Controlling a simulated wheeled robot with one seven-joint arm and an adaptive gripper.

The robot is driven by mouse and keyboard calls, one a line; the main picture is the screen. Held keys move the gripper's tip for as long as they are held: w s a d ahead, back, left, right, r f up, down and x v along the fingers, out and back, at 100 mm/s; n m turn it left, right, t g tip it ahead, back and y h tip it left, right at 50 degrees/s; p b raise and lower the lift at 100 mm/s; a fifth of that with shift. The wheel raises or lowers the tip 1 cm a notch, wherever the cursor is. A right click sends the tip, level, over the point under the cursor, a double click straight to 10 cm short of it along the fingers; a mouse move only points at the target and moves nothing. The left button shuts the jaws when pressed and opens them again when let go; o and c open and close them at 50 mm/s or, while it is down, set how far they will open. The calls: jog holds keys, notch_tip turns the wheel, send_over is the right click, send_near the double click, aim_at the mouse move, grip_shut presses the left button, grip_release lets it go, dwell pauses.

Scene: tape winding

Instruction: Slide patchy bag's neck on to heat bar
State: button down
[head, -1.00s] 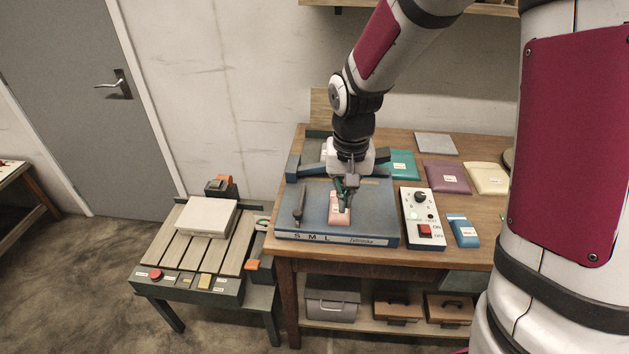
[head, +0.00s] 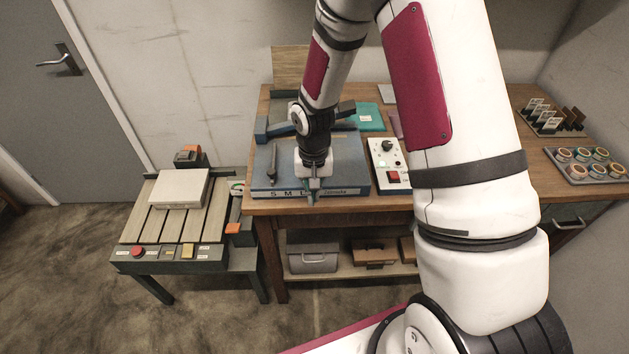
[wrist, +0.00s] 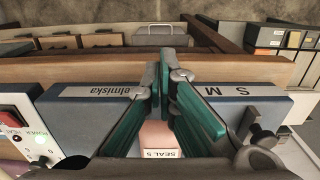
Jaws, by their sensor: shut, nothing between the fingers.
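A pink bag with a "SEAL S" label (wrist: 157,139) lies on the blue sealer and shows between the finger bases in the wrist view. In the head view my arm hides it. I cannot tell from its surface whether it is the patchy bag. The blue sealer (head: 345,165) has "S M L" on its front edge and a raised blue-and-dark arm (head: 277,131) across its back. I cannot make out the heat bar itself. My gripper (head: 312,201) is shut and empty at the sealer's front edge. Its teal fingers (wrist: 171,62) come together at the tips, past the bag.
A control box with a red switch (head: 388,160) stands right of the sealer. A dark clamp-like tool (head: 272,162) is on its left side. A teal bag (head: 369,116) lies behind. A slatted side table (head: 150,226) carries a white block (head: 180,188).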

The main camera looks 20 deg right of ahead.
jog(key=shift+w+d+r, duration=0.1)
jog(key=shift+w+d, duration=0.25)
jog(key=shift+w, duration=0.55)
jog(key=shift+w+d+r, duration=0.1)
jog(key=shift+w+d, duration=0.2)
jog(key=shift+w, duration=0.6)
jog(key=w+b, duration=0.1)
jog(key=w, duration=0.1)
jog(key=w+d+b, duration=0.1)
jog(key=w, duration=0.1)
jog(key=w+d+b, duration=0.1)
jog(key=w+b, duration=0.1)
jog(key=shift+w+f, duration=0.2)
jog(key=shift+w, duration=0.1)
jog(key=shift+w+d+r, duration=0.15)
jog(key=shift+w+d, duration=0.1)
jog(key=shift+w, duration=0.3)
jog(key=shift+s, duration=0.2)
